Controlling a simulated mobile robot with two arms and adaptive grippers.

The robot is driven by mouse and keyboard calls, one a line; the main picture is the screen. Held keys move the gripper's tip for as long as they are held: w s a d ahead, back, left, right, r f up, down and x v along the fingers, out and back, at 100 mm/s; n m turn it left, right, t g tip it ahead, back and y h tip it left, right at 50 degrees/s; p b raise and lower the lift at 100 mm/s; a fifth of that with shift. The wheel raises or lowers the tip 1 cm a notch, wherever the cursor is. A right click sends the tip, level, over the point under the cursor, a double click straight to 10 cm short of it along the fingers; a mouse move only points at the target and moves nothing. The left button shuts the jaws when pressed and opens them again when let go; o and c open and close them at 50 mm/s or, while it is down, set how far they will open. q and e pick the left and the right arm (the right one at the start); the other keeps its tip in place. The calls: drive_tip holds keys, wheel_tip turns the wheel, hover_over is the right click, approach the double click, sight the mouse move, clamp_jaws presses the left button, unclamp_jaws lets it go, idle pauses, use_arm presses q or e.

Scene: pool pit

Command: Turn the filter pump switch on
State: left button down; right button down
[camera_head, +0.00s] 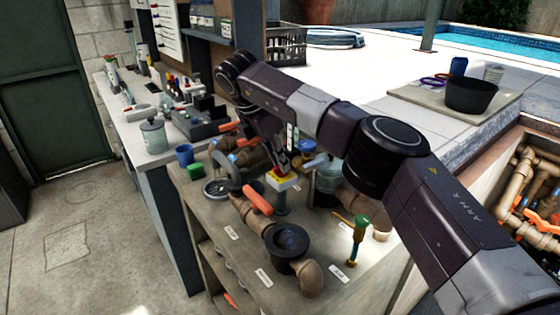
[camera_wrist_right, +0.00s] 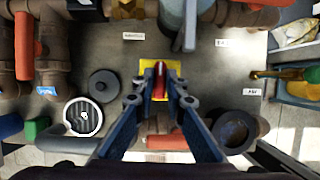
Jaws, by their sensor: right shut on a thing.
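The filter pump switch is a red lever (camera_wrist_right: 160,80) on a yellow plate (camera_wrist_right: 174,70), seen between my fingers in the right wrist view. The fingers partly hide the plate, and I cannot tell the lever's on or off position. My left gripper is not in view.
Brown pipes with an orange-handled valve (camera_head: 258,201) run close beside the switch. A grey cylinder stands just behind.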

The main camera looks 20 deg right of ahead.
drive_tip(key=c, duration=2)
unclamp_jaws()
drive_tip(key=shift+o, duration=0.2)
drive_tip(key=shift+r, duration=0.1)
drive_tip(key=v, duration=1.2)
